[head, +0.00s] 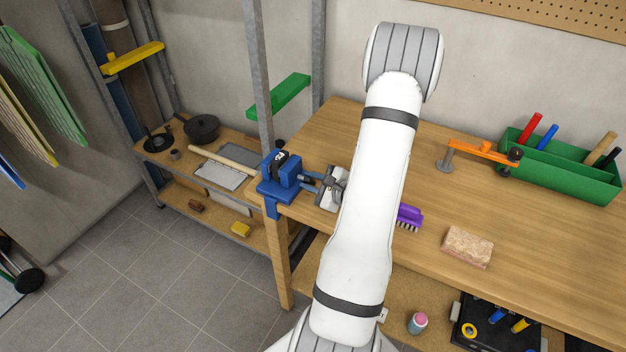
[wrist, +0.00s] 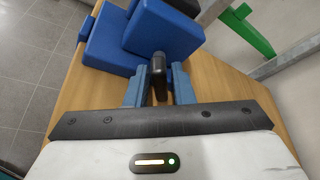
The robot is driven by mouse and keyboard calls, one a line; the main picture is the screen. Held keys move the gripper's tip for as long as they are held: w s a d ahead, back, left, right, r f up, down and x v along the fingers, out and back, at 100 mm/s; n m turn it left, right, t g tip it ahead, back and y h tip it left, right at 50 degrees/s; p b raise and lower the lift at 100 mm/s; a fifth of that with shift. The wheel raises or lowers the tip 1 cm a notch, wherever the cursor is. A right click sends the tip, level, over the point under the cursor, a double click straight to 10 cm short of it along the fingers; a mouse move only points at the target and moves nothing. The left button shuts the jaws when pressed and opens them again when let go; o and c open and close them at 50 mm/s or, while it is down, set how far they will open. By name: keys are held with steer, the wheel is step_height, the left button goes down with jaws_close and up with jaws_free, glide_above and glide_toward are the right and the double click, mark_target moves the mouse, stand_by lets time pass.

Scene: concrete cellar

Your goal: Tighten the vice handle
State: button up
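The blue vice (head: 282,180) is clamped at the left end of the wooden workbench. It also shows in the wrist view (wrist: 175,32) as blue blocks with a dark gap between them. The black vice handle (wrist: 157,72) sticks out from the vice towards my wrist camera. My gripper (head: 312,181) is at the right side of the vice, pointing at it. In the wrist view, the two light-blue fingers of my gripper (wrist: 158,80) lie close along both sides of the handle and appear shut on it. The finger contact is partly hidden.
A purple brush (head: 409,216), a brick-like block (head: 467,247), an orange clamp (head: 484,152) and a green tool tray (head: 560,178) are on the workbench (head: 350,125). A grey metal post (head: 260,75) rises behind the vice. Tiled floor (head: 130,265) is open at left.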

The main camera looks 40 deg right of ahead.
steer(key=shift+c, duration=0.3)
steer(key=shift+d, duration=0.1)
jaws_close()
steer(key=shift+r, duration=0.1)
steer(key=shift+m+g+y+p, duration=0.4)
steer(key=shift+m+y, duration=0.2)
steer(key=shift+m, duration=0.5)
steer(key=shift+w+m+g+y+p, duration=0.1)
steer(key=shift+m+g+y+p, duration=0.3)
steer(key=shift+m+y+p, duration=0.55)
steer(key=shift+d+m, duration=0.1)
steer(key=shift+m, duration=0.45)
steer(key=shift+o, duration=0.3)
jaws_free()
